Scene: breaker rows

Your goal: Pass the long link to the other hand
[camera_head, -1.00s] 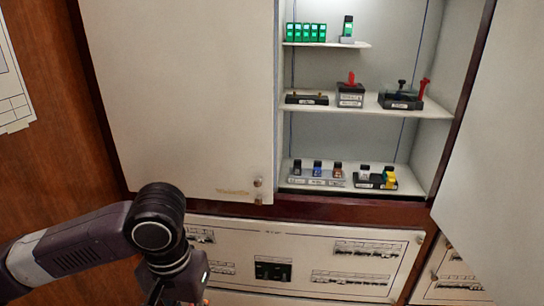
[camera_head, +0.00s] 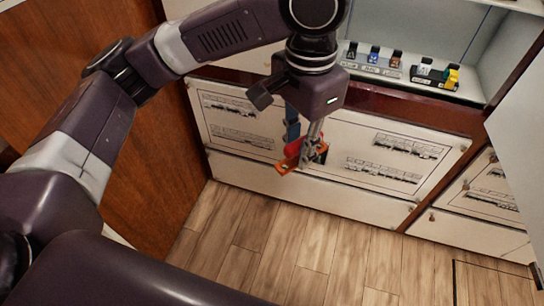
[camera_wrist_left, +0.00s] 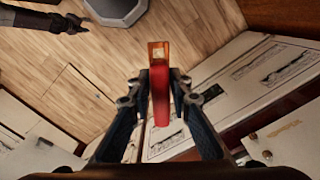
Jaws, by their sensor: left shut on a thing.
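The long link (camera_head: 289,160), red with an orange-copper end, is held in my left gripper (camera_head: 304,148) in front of the lower cabinet panel. In the left wrist view the long link (camera_wrist_left: 160,92) stands between the two fingers of my left gripper (camera_wrist_left: 160,90), which are shut on it, with its copper end pointing away from the palm. A dark arm end, which looks like my right gripper (camera_wrist_left: 76,23), shows small at the top left of the left wrist view. Its jaws are too small to read, and it is apart from the link.
A lit cabinet shelf (camera_head: 400,76) with small coloured parts is at the upper right. White lower panels (camera_head: 235,155) with printed diagrams stand behind the gripper. An open white door (camera_head: 525,130) is at the right edge. The wooden floor (camera_head: 280,250) below is clear.

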